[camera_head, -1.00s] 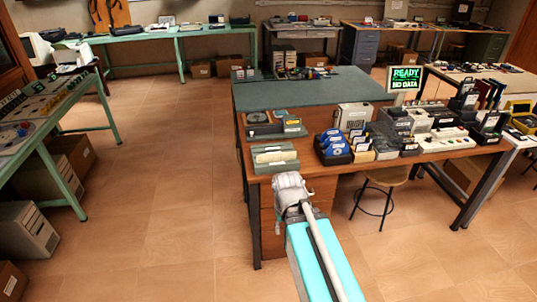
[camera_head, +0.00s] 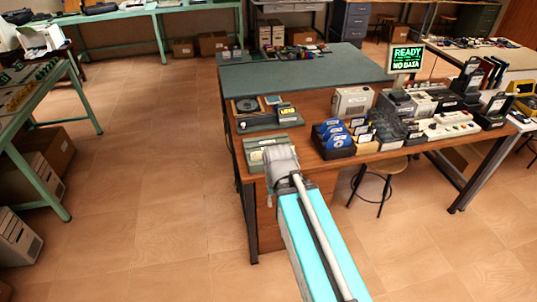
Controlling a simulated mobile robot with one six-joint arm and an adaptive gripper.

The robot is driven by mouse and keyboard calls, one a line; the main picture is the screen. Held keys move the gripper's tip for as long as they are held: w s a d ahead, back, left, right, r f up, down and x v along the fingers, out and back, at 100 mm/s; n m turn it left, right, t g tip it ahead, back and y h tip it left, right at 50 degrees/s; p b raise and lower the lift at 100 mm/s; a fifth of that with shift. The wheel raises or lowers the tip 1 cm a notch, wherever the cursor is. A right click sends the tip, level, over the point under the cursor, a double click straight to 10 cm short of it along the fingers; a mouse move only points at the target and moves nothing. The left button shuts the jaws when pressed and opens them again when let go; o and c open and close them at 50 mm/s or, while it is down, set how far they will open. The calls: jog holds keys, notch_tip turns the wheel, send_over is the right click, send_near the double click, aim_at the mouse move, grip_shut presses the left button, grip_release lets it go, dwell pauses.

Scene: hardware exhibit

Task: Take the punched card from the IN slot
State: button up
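My arm reaches up from the bottom of the view, and its grey end with my gripper (camera_head: 282,162) is at the near left corner of the wooden desk (camera_head: 300,105). The fingers are hidden or too small to make out, so I cannot tell whether they are open or shut. A grey-green tray (camera_head: 254,143) sits at that corner, partly hidden by my arm's end. A pale, card-like item (camera_head: 257,156) shows in it, but I cannot tell whether it is the punched card. No label reading IN is legible.
A rack of blue disks (camera_head: 333,138) stands right of my arm's end. Several devices, boxes and a sign reading READY, NO DATA (camera_head: 406,58) fill the desk's right side. A stool (camera_head: 378,172) is under the desk. The floor (camera_head: 150,220) to the left is clear.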

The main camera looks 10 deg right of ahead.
jog(key=shift+d, duration=0.15)
jog(key=w+r+n+p, duration=0.3)
jog(key=w+n, duration=0.6)
jog(key=w, duration=0.5)
jog(key=w+r+n+p, duration=0.4)
jog(key=w+n, duration=0.5)
jog(key=w, duration=0.6)
jog(key=shift+w+d+r, duration=0.2)
jog(key=shift+d+r, duration=0.05)
jog(key=shift+d, duration=0.05)
jog(key=shift+f, duration=0.1)
jog(key=b, duration=0.8)
send_over(260, 155)
notch_tip(260, 155, down, 8)
jog(key=shift+w+f, duration=0.15)
jog(key=shift+f, duration=0.1)
jog(key=shift+f, duration=0.1)
jog(key=shift+f+b, duration=2.5)
jog(key=shift+b, duration=0.25)
